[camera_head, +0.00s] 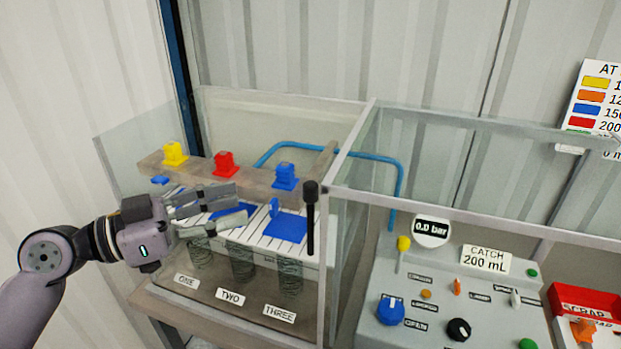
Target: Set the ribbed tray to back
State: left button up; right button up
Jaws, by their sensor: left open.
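A white ribbed tray (248,238) with dark lines lies inside the clear-walled case on the left. Blue pieces, including a flat blue square (285,228), are on it. My left gripper (239,204) reaches in from the left, open, its two fingers pointing right over the tray. My right gripper is not in view.
Yellow (175,153), red (223,162) and blue (286,176) blocks stand on a beam behind the tray. A black-knobbed lever (310,215) rises at its right. Springs stand below, above labels ONE, TWO, THREE. A grey control panel (440,290) and red scrap bin (590,303) are right.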

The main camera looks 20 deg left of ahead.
aim_at(311, 183)
pick_arm(q)
jog(key=p+x, duration=0.4)
jog(key=x, duration=0.2)
jog(key=p+x, duration=0.3)
jog(key=x, duration=0.4)
jog(key=shift+r+p, duration=0.2)
jog(key=shift+p, duration=0.15)
jog(key=shift+w+d+f, duration=0.2)
jog(key=shift+w+d, duration=0.2)
jog(key=shift+c, duration=0.3)
grip_shut()
